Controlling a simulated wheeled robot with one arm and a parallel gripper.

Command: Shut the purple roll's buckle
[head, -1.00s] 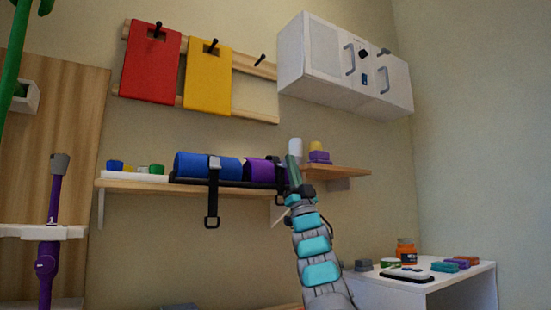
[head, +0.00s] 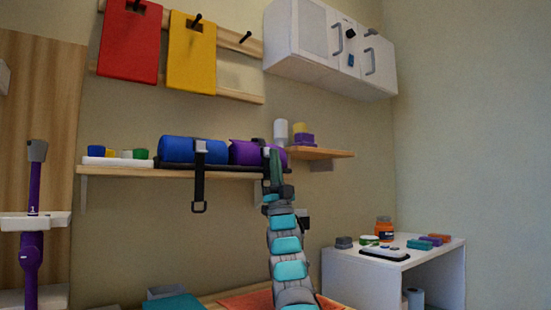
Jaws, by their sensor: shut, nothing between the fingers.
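The purple roll (head: 243,152) lies on a dark tray on the wall shelf, right of the blue roll (head: 180,150). My gripper (head: 273,153) is shut and empty, raised in front of the right part of the purple roll. It covers most of that roll's strap and buckle, so I cannot tell the buckle's state or whether I touch it. A small dark piece (head: 304,216) shows right of my arm below the shelf; it may be the end of that strap. The blue roll has a grey buckle (head: 201,147), and its black strap (head: 199,185) hangs down with a loop.
The wooden shelf (head: 130,172) also holds a white tray of small coloured items at left, and a white cylinder (head: 280,130) and purple blocks at right. A white cabinet (head: 310,45) hangs above. A white table (head: 440,255) with small items stands at right.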

